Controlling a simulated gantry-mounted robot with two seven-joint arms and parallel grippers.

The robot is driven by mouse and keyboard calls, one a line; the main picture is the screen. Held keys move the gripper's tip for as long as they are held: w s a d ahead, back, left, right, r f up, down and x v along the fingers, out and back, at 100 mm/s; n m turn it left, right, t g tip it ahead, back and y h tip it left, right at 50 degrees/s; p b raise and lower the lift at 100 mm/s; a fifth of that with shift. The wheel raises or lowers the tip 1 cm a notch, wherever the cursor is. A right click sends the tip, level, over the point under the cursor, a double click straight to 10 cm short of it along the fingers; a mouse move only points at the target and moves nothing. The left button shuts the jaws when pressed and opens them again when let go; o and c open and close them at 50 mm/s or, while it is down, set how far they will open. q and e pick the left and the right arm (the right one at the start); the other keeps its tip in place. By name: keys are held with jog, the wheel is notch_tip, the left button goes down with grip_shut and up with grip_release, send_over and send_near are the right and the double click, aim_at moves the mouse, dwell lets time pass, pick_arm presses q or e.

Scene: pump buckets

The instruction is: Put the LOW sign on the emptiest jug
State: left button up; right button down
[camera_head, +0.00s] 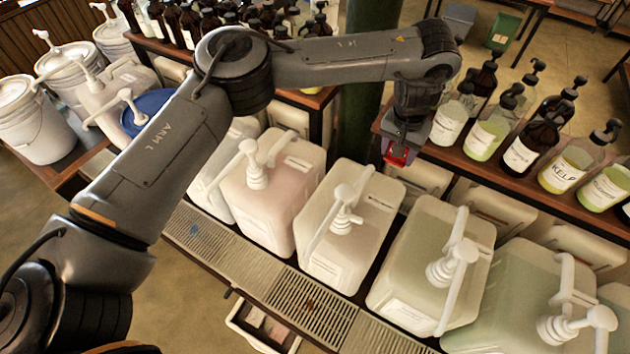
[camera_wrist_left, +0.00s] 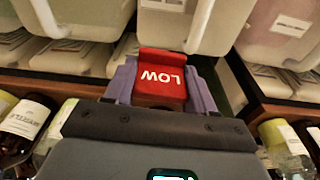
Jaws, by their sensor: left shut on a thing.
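The red LOW sign (camera_wrist_left: 162,80) is held between the fingers of my left gripper (camera_wrist_left: 165,92), and its white lettering appears upside down in the left wrist view. In the head view the sign (camera_head: 398,156) hangs below my left gripper (camera_head: 402,150), above the back edge of the jug row, apart from any jug's top. The jugs with white pumps stand in a row: a pinkish jug (camera_head: 282,195), a pale jug (camera_head: 335,255), a greenish jug (camera_head: 405,265) and another greenish jug (camera_head: 500,290). Their liquid levels are hard to tell. My right gripper is out of view.
A shelf (camera_head: 470,165) behind the jugs carries several pump bottles (camera_head: 530,140) close to my left gripper's right. A dark green post (camera_head: 362,90) stands behind. White buckets (camera_head: 28,115) stand at left. A drip grate (camera_head: 310,300) runs in front of the jugs.

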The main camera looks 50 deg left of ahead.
aim_at(388, 153)
pick_arm(q)
jog(key=shift+n, duration=0.3)
jog(key=a+f, duration=0.2)
jog(key=f, duration=0.1)
jog(key=shift+s+a+f, duration=0.2)
jog(key=shift+f, duration=0.05)
jog(key=s+a+f, duration=0.4)
jog(key=a, duration=0.1)
jog(key=s+a+f, duration=0.2)
jog(key=s+a, duration=0.1)
jog(key=shift+s+a+f, duration=0.1)
jog(key=shift+a+f, duration=0.1)
jog(key=shift+f, duration=0.15)
jog(key=shift+s+f+b, duration=0.1)
jog(key=shift+f+b, duration=0.2)
jog(key=shift+f, duration=1.75)
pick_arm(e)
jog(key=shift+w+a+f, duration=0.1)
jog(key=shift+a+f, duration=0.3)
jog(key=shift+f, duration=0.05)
pick_arm(q)
jog(key=shift+f, duration=0.15)
jog(key=o, duration=1.1)
